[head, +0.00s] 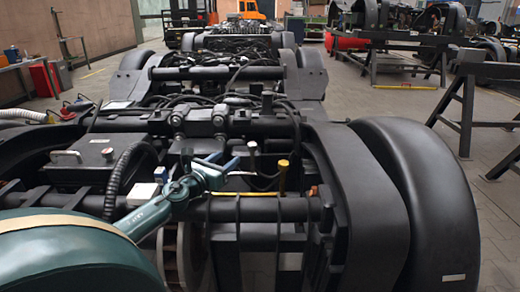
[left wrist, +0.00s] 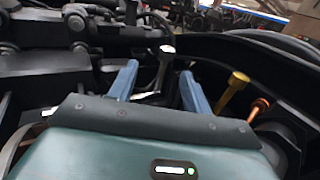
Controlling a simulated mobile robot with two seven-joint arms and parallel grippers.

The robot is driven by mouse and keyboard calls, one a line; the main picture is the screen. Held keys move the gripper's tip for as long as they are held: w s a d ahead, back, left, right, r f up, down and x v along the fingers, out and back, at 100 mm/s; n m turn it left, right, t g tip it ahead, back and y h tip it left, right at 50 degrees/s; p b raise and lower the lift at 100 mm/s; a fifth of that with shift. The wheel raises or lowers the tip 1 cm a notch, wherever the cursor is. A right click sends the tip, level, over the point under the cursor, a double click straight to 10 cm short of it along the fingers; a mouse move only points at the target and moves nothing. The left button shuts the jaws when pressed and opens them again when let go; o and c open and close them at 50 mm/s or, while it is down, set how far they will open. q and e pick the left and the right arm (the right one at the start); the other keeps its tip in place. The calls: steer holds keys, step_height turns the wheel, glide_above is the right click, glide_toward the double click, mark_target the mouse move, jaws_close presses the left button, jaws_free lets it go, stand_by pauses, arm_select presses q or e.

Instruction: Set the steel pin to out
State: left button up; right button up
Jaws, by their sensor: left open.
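The steel pin (head: 252,148) is a grey upright pin with a flat round head, standing on the near bogie just right of the gripper. In the left wrist view the steel pin (left wrist: 166,54) rises between the fingers, seemingly beyond their tips, and contact cannot be made out. My left gripper (head: 228,163) is open, with its blue fingers apart, also in the left wrist view (left wrist: 158,74). A brass pin (head: 283,172) and a copper pin (head: 313,190) stand to the right; they also show in the left wrist view, brass (left wrist: 236,84) and copper (left wrist: 260,106). The steel pin's lower end is hidden.
Black hoses, a ribbed conduit (head: 124,172) and a dark box (head: 92,158) crowd the bogie left of the gripper. A large black wheel cover (head: 425,190) bounds the right side. More bogies stand behind.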

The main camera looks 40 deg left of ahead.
mark_target(249, 147)
arm_select(q)
steer(key=shift+m+h, duration=0.3)
steer(key=shift+h, duration=0.2)
steer(key=w+b, duration=0.2)
steer(key=w, duration=1)
steer(key=shift+w+a+b, duration=0.15)
steer(key=shift+w+b, duration=0.15)
steer(key=shift+w, duration=0.05)
jaws_close()
